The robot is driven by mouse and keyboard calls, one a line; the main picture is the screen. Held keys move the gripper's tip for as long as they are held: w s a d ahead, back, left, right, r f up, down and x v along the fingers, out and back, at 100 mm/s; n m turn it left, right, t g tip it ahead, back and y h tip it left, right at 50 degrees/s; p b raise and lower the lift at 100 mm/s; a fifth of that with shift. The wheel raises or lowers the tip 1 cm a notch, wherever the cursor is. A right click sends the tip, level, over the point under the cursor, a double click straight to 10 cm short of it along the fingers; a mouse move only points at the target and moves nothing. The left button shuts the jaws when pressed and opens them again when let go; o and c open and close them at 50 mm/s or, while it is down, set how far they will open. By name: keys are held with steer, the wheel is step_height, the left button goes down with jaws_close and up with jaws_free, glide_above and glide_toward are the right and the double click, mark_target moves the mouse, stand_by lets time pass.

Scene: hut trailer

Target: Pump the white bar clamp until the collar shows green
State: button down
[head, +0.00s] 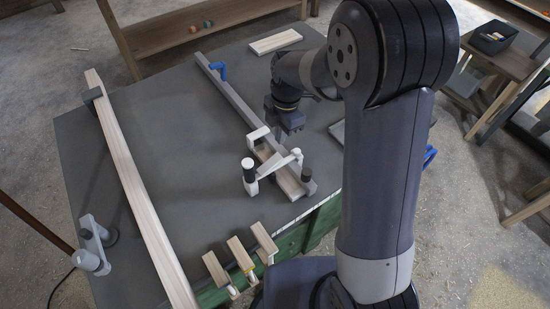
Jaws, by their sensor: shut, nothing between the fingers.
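The white bar clamp (270,172) lies around the near end of a long grey bar with a wooden piece, near the bench's front edge. It has a white arm, a white upright with a black top at its left and a dark end at its right. I cannot make out a green collar on it. My gripper (291,127) is just above and behind the clamp, pointing down. Its fingers are shut and empty, and it appears apart from the clamp. My arm hides part of the bench's right side.
The grey bench top (160,140) is clear left of the bar. A long wooden board (130,180) lies along the left. Several short wooden handles (240,252) stand at the front edge. A grey clamp (92,245) is at left.

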mark_target(278, 157)
steer(key=shift+s+a+f+b, duration=0.15)
steer(key=shift+f+b, duration=0.85)
steer(key=shift+f, duration=0.7)
steer(key=shift+s+a+f+b, duration=0.15)
steer(key=shift+f+b, duration=0.85)
steer(key=shift+f, duration=0.65)
steer(key=shift+w, duration=0.1)
steer(key=shift+f+b, duration=1.1)
steer(key=shift+f, duration=0.2)
steer(key=shift+w+d+r, duration=0.25)
steer(key=shift+w+d, duration=0.2)
steer(key=shift+d, duration=0.2)
steer(key=shift+w+d+r, duration=0.25)
steer(key=shift+w+d, duration=0.15)
steer(key=shift+d, duration=0.25)
step_height(278, 157, up, 11)
steer(key=shift+w+d, duration=0.3)
steer(key=shift+d, duration=0.1)
steer(key=shift+f, duration=0.25)
